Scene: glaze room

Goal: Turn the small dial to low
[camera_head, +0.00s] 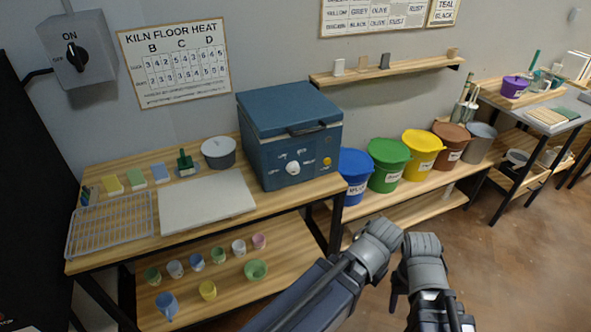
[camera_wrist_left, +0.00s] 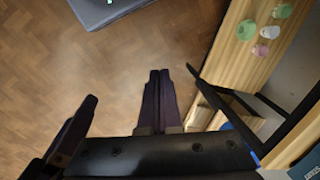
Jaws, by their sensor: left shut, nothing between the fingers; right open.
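The blue kiln box (camera_head: 290,120) stands on the wooden bench, with its lid shut. A small white dial (camera_head: 292,168) sits on its front face among small labels too small to read. I cannot tell which label it points to. My left gripper shows in the left wrist view (camera_wrist_left: 156,74), its fingers together with nothing between them, above the floor and apart from the kiln. My right gripper (camera_head: 440,316) is at the bottom of the head view, open and empty, to the right of and well away from the dial.
A yellow button (camera_head: 327,162) is beside the dial. A grey wall box with a large black dial (camera_head: 77,56) reads ON. A white board (camera_head: 205,200) and wire rack (camera_head: 110,225) lie on the bench. Colourful buckets (camera_head: 390,165) stand at right. The floor is open.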

